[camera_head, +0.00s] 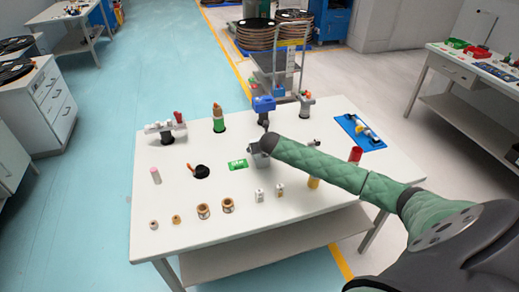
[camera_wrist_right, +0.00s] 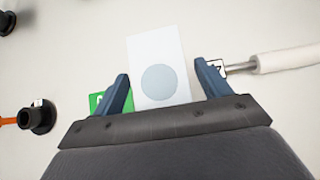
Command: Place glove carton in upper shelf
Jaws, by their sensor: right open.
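A white carton with a grey round mark (camera_wrist_right: 158,50), which looks like the glove carton, is between the two fingers of my right gripper (camera_wrist_right: 161,72) in the right wrist view. The fingers are open, with a gap on each side of it. In the head view my right gripper (camera_head: 258,157) is low over the middle of the white table (camera_head: 160,225), and the arm hides much of that spot; the carton is not clearly visible there. My left gripper is out of view.
A green label (camera_head: 238,165) lies left of the gripper. The table has a lower shelf (camera_head: 270,246).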

